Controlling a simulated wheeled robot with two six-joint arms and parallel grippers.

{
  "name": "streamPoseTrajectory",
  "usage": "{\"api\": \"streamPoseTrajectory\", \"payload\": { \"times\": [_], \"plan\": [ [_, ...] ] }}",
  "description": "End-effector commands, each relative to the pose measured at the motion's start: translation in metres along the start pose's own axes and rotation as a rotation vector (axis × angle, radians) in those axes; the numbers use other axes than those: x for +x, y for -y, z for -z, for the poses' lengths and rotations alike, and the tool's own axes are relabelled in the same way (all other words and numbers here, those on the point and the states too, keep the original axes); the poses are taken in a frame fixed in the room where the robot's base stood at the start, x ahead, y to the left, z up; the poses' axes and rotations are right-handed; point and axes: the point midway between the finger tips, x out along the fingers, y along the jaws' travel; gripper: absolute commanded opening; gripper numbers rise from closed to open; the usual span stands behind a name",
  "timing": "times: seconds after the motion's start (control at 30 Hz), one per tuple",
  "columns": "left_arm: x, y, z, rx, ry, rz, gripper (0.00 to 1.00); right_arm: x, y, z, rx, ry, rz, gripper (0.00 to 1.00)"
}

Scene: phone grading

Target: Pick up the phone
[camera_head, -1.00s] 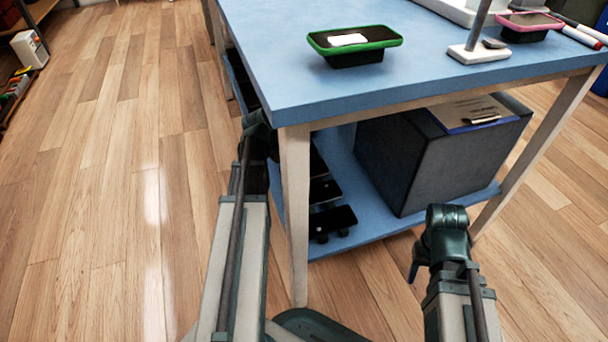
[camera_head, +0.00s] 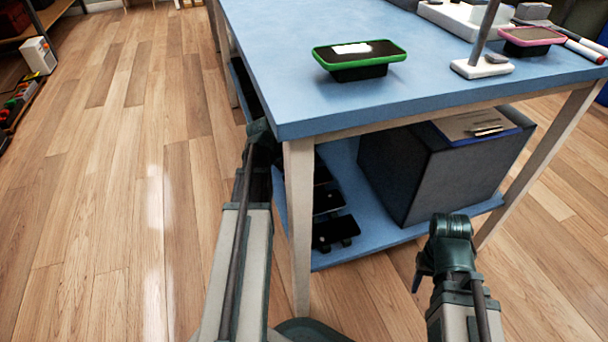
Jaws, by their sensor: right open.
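A phone in a green case (camera_head: 393,50) rests on a small black stand (camera_head: 360,73) on the blue table (camera_head: 270,60), near its front left corner. A white patch, perhaps glare, shows on its dark screen. A second phone in a pink case (camera_head: 530,36) rests on a dark stand at the back right. My right gripper (camera_head: 418,279) is open and low in front of the table, well apart from both phones; only part of it shows beside the wrist. My left arm reaches up by the table's left corner, and its gripper is hidden.
A grey lamp-like post on a white base (camera_head: 482,68) stands between the phones. Markers (camera_head: 585,50) lie at the right edge. Under the tabletop, a dark box (camera_head: 400,170) and several dark phone-like items (camera_head: 335,232) sit on the lower shelf. Wooden floor lies open at left.

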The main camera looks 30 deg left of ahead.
Motion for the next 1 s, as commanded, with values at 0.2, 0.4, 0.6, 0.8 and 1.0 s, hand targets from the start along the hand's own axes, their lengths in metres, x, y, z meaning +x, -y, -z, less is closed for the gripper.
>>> {"api": "streamPoseTrajectory", "payload": {
  "times": [0.2,0.4,0.6,0.8,1.0],
  "plan": [
    [-0.026,0.0,-0.015,0.0,0.0,0.0,0.2,-0.03,-0.003,-0.002,0.0,0.001,0.0,0.5],
    [-0.053,0.0,-0.031,0.0,0.0,0.0,0.2,-0.061,-0.006,-0.004,0.0,0.003,0.0,0.5],
    [-0.076,0.0,-0.044,0.0,0.0,0.0,0.2,-0.087,-0.009,-0.005,-0.002,0.005,0.0,0.5],
    [-0.081,0.0,-0.047,0.0,0.0,0.0,0.2,-0.093,-0.009,-0.006,-0.005,0.005,0.0,0.5],
    [-0.085,0.0,-0.049,0.0,0.0,0.0,0.2,-0.097,-0.01,-0.006,-0.006,0.005,0.0,0.5]
  ]
}}
